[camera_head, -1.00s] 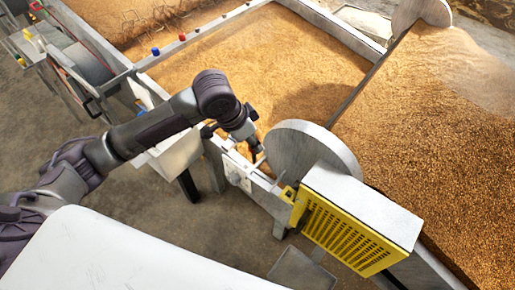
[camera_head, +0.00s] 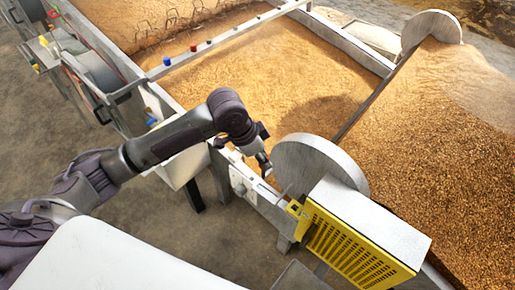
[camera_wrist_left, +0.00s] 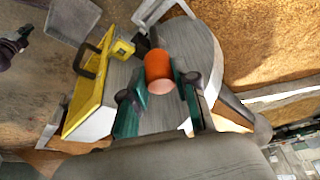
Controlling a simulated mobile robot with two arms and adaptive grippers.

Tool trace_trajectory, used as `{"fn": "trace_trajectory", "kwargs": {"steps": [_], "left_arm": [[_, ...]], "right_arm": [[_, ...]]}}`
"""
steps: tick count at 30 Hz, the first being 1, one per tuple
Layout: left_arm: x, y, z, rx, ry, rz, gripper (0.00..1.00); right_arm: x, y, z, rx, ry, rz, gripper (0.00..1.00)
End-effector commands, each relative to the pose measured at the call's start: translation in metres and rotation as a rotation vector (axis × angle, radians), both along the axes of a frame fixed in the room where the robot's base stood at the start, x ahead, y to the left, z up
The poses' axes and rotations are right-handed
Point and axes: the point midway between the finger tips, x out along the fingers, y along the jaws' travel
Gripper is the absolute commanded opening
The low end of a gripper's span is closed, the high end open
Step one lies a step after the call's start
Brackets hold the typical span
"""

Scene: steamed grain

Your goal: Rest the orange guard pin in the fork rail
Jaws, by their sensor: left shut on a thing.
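The orange guard pin (camera_wrist_left: 159,68) is between the fingers of my left gripper (camera_wrist_left: 160,88) in the left wrist view, its round end facing the camera. The gripper is shut on it. In the head view my left gripper (camera_head: 264,163) is above the bin's front rail (camera_head: 262,198), just left of the grey round disc (camera_head: 305,165). The pin cannot be made out there. In the wrist view the disc (camera_wrist_left: 205,50) lies behind the pin. I cannot clearly tell which part is the fork rail. My right gripper is not in view.
A yellow slotted guard (camera_head: 350,245) with a white top stands right of the gripper; it also shows in the wrist view (camera_wrist_left: 88,95). Grain (camera_head: 260,75) fills the bin beyond the rail. A ramp of darker grain (camera_head: 440,130) lies to the right.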

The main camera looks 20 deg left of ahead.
Motion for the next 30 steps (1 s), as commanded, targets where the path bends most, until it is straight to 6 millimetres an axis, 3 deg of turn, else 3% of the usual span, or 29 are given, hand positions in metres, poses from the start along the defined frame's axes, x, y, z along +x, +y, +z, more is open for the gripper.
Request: {"fn": "trace_trajectory", "kwargs": {"steps": [3, 9, 15, 30], "left_arm": [[0.008, -0.004, -0.03, -0.004, 0.007, -0.183, 0.0], [0.015, -0.008, -0.07, -0.002, 0.004, -0.444, 0.0], [0.016, -0.009, -0.085, 0.0, 0.0, -0.538, 0.0], [0.016, -0.008, -0.103, 0.002, 0.0, -0.539, 0.0]], "right_arm": [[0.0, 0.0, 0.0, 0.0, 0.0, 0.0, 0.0], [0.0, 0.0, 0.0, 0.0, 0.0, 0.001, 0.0], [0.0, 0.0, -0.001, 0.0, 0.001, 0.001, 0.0], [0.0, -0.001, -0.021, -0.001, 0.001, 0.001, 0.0]]}}
